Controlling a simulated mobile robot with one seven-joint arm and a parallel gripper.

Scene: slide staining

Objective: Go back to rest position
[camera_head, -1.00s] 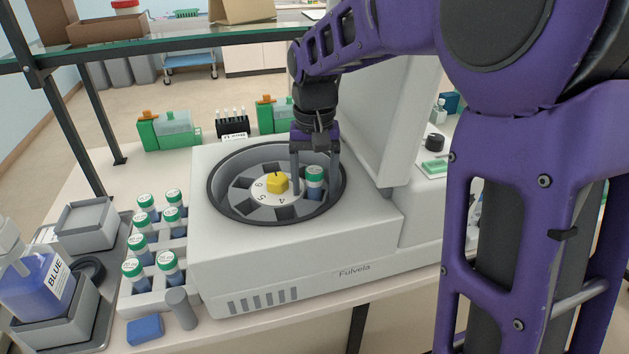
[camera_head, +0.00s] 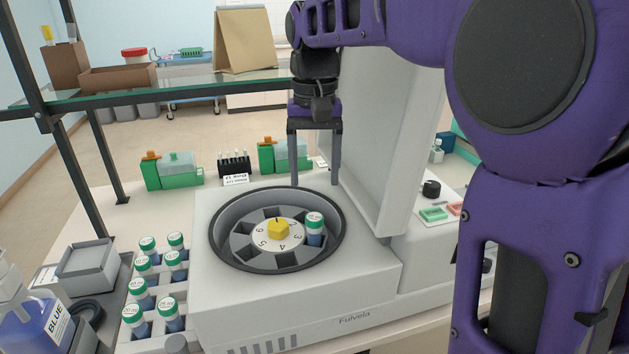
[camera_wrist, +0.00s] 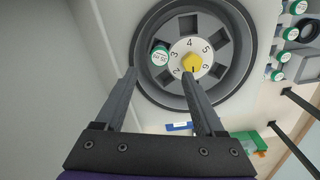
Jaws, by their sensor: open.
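My gripper (camera_head: 315,183) is open and empty, raised above the back of the white centrifuge (camera_head: 300,290) in the head view. In the wrist view my gripper (camera_wrist: 160,85) has its two fingers wide apart, with the rotor beyond them. The centrifuge lid (camera_head: 385,150) stands up. In the round bowl, the rotor has numbered slots and a yellow knob (camera_head: 278,230). One green-capped tube (camera_head: 315,228) sits in a rotor slot, apart from my fingers; it also shows in the wrist view (camera_wrist: 159,55).
A rack with several green-capped tubes (camera_head: 144,285) stands left of the centrifuge. A blue bottle (camera_head: 35,325) is at the far left. Green boxes (camera_head: 172,175) and a black rack (camera_head: 234,165) stand behind. A glass shelf (camera_head: 170,92) crosses the back near my arm.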

